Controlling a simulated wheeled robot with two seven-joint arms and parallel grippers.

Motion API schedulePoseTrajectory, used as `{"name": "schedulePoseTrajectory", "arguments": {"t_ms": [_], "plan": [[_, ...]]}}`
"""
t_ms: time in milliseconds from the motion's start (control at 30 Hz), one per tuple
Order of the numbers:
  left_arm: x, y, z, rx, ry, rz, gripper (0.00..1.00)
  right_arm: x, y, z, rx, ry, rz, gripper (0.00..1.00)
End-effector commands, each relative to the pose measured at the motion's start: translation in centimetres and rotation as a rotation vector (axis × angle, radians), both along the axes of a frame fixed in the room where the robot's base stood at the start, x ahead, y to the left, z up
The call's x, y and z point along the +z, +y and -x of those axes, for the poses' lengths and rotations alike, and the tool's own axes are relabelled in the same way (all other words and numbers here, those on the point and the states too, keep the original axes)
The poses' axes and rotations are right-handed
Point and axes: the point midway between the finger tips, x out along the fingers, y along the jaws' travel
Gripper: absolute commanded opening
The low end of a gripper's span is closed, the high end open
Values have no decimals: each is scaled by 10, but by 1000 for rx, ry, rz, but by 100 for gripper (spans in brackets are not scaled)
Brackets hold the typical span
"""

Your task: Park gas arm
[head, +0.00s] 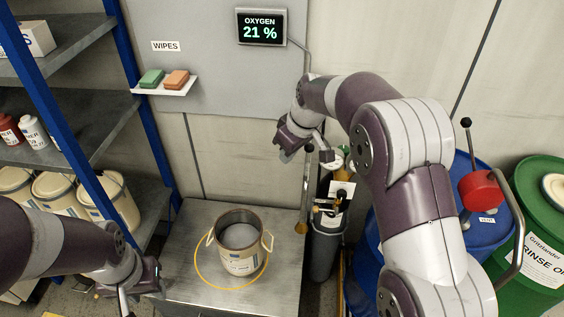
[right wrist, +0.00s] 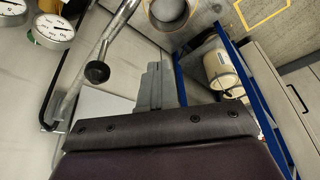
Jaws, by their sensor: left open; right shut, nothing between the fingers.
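The gas arm (head: 305,190) is a thin metal tube with a brass-coloured end hanging low, just right of the open pot (head: 240,240) on the metal table. A black knob (head: 309,148) shows near its top. In the right wrist view the tube (right wrist: 112,35) and a black ball knob (right wrist: 97,72) lie left of my fingers, apart from them. My right gripper (head: 290,154) is shut and empty, close left of the knob. It also shows in the right wrist view (right wrist: 154,82). My left gripper (head: 130,298) is open at the table's left front; its fingertips are partly hidden.
A gas cylinder (head: 324,235) with gauges (right wrist: 53,30) stands right of the table (head: 190,235). Blue (head: 478,240) and green (head: 540,190) drums stand further right. Shelving (head: 85,115) with containers is on the left. A wipes shelf (head: 165,88) and oxygen display (head: 261,27) are on the wall.

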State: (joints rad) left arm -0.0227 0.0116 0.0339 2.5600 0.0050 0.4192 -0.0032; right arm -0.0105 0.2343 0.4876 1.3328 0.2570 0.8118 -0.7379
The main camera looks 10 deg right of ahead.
Motion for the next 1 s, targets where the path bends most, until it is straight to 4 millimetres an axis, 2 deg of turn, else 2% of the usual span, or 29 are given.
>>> {"name": "schedulePoseTrajectory", "arguments": {"t_ms": [33, 167, 200, 333, 833, 933, 967, 1000], "plan": [[-6, 0, 0, 0, -1, 0, 43, 8, -4, 0, -3, -7, 1, 0], [-11, 0, 0, 0, -1, 0, 43, 33, -12, 3, -2, -6, -1, 0], [-4, 0, 0, 0, -1, 0, 43, 43, -13, 4, -2, -5, 0, 0], [0, 0, 0, 0, -1, 0, 43, 53, -17, 6, -1, -3, -1, 0], [-1, 0, 0, 0, -1, 0, 43, 56, -18, 6, -1, -4, -2, 0], [-1, 0, 0, 0, -1, 0, 43, 57, -20, 1, -72, -16, -15, 0], [-1, 0, 0, 0, -1, 0, 43, 49, -22, 2, -124, -11, -20, 0], [-1, 0, 0, 0, -1, 0, 43, 33, -26, 10, -201, 13, -20, 0]]}}
